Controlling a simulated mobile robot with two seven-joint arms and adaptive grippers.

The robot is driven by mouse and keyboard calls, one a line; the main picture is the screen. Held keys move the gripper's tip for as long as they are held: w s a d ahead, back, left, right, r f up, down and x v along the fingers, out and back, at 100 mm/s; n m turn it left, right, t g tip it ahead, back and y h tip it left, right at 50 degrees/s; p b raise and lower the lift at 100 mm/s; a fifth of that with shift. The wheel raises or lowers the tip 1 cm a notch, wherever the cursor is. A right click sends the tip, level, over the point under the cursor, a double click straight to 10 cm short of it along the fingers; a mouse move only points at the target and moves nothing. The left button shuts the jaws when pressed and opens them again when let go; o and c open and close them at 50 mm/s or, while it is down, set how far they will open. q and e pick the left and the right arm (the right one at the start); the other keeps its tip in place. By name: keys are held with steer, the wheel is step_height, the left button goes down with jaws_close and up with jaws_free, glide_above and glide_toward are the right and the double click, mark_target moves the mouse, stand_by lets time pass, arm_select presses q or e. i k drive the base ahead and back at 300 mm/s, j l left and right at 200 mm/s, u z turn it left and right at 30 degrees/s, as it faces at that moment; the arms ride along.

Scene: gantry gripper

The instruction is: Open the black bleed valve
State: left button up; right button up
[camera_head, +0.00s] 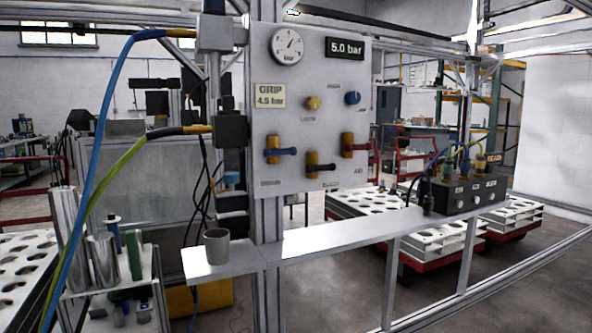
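The valve with the black handle (325,167) sits low in the middle of the grey panel (285,100). Its brass body (312,158) stands upright and the black lever lies level, pointing right, across the body. A valve with a blue handle (287,151) is to its left, its lever also level. A valve with a red handle (358,147) is to its right, with a level lever. The small labels below the valves are too blurred to read. Neither of my grippers is in view.
A pressure gauge (287,46), a "5.0 bar" display (345,48), a yellow knob (312,103) and a blue knob (352,97) are above the valves. A shelf (330,238) juts out below, carrying a grey cup (217,246) and a black control box (468,192). Hoses (88,190) hang left.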

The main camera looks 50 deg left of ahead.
mark_target(332, 166)
steer(key=u, duration=1.5)
